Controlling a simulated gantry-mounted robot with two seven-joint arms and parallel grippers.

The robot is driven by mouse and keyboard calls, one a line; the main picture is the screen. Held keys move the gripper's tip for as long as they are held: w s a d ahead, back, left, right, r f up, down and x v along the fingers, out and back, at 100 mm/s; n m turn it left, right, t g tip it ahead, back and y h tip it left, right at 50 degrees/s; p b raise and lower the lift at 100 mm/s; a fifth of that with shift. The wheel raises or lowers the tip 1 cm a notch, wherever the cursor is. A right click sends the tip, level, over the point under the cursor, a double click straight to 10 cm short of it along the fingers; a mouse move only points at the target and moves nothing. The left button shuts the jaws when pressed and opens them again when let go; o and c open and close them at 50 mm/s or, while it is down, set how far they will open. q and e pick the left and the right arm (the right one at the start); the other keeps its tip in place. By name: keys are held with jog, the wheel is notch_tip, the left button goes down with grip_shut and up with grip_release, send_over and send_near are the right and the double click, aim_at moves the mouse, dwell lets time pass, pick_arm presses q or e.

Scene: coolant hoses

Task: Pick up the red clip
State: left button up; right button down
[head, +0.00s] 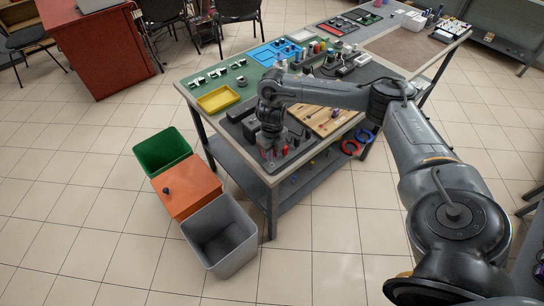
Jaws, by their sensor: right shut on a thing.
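My right arm reaches in from the right over the table. My right gripper (273,152) points down at the front-left corner of the table, over a dark grey board (236,123). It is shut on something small. Small red spots show at its fingertips, and I take these for the red clip (264,155), though its shape is too small and too covered to make out. I cannot tell whether it touches the board. My left gripper is not in view.
A wooden board (325,122) with small parts lies right of the gripper. A yellow tray (217,99) sits behind it. Red (350,147) and blue (364,136) rings hang at the table's front edge. Green (162,150), orange-lidded (187,188) and grey (219,236) bins stand on the floor.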

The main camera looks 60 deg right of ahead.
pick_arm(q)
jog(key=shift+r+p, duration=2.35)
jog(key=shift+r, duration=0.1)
pick_arm(e)
jog(key=s+a+r, duration=0.4)
jog(key=s+r, duration=0.5)
jog(key=s, duration=0.1)
jog(key=shift+s+a+r, duration=0.25)
jog(key=shift+s+r, duration=0.05)
jog(key=shift+r, duration=0.05)
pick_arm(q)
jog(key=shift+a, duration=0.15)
